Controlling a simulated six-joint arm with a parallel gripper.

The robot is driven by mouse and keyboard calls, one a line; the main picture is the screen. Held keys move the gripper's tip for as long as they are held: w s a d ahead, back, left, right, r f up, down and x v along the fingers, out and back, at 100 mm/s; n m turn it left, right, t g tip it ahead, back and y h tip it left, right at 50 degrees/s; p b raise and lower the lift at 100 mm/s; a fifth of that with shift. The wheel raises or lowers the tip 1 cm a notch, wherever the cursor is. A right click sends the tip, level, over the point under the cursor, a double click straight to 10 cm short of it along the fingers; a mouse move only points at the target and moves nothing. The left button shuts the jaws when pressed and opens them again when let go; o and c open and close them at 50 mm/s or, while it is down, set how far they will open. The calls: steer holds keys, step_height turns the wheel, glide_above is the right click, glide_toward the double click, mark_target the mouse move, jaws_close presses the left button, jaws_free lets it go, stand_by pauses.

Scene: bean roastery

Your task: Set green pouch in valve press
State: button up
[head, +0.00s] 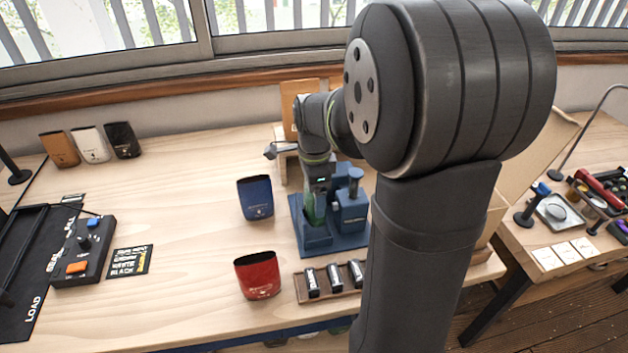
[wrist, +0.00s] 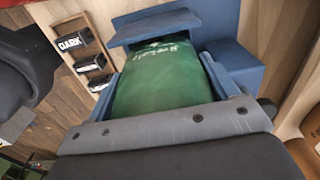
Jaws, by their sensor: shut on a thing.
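The green pouch (wrist: 160,80) fills the middle of the wrist view, with pale writing near its far end. It also shows as a green strip below my wrist in the head view (head: 308,208). The blue valve press (head: 352,208) stands on the table; blue parts of it (wrist: 152,27) lie across the pouch's far end in the wrist view. My gripper (head: 314,200) is shut on the pouch, at the press's left part. The pouch appears upright between the press's walls. My arm and gripper hide its lower end, so I cannot tell whether it touches the base.
A blue pouch (head: 255,197) and a red pouch (head: 257,275) stand left of the press. A wooden tray (head: 332,297) with small dark blocks lies in front. Brown, white and black pouches stand back left. A control box (head: 84,252) sits left.

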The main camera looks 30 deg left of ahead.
steer(key=shift+s+f, duration=0.1)
steer(key=shift+f, duration=2.6)
steer(key=o, duration=0.9)
steer(key=shift+r, duration=0.15)
steer(key=shift+r, duration=3.35)
